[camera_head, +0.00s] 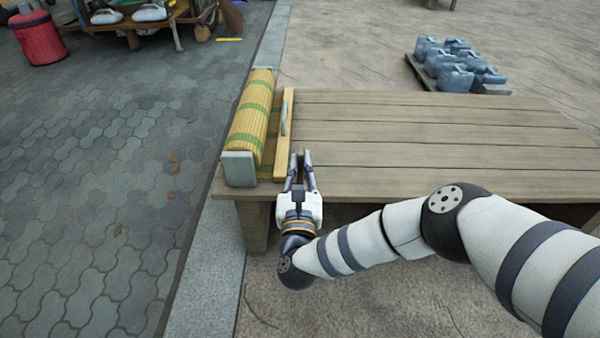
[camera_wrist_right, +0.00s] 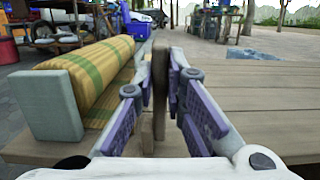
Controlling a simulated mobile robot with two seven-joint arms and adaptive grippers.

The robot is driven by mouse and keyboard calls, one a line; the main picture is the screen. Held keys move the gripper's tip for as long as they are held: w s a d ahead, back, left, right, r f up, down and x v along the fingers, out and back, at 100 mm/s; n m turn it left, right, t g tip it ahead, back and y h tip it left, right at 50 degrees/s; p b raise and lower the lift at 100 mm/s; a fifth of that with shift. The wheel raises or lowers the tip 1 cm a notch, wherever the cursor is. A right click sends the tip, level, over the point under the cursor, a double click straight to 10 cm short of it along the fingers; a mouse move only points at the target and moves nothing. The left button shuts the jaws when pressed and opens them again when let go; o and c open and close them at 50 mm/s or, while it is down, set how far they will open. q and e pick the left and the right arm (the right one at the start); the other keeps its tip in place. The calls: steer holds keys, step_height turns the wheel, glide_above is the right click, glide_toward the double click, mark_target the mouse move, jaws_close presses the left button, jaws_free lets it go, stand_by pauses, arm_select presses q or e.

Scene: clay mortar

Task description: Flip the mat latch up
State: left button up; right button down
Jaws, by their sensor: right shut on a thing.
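A rolled yellow straw mat with green bands (camera_head: 251,118) lies along the left edge of the plank platform. A pale wooden bar (camera_head: 280,160) runs beside it. My right gripper (camera_head: 301,157) is at the near end of this bar, just right of it. In the right wrist view, an upright brown wooden piece, seemingly the mat latch (camera_wrist_right: 160,90), stands between the two finger pads of the right gripper (camera_wrist_right: 163,62), which is shut on it. The fingers mostly hide this piece in the head view. My left gripper is not in view.
A grey block (camera_head: 239,169) stands at the near end of the roll. The plank platform (camera_head: 420,140) is bare to the right. Blue jugs (camera_head: 455,66) stand beyond it. Stone paving lies left.

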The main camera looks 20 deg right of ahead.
steer(key=shift+s+f, duration=0.1)
steer(key=shift+s, duration=0.05)
stand_by(0.4)
steer(key=c, duration=1.6)
jaws_free()
steer(key=shift+c, duration=0.2)
steer(key=v, duration=1.2)
steer(key=shift+f, duration=0.25)
steer(key=shift+r, duration=0.15)
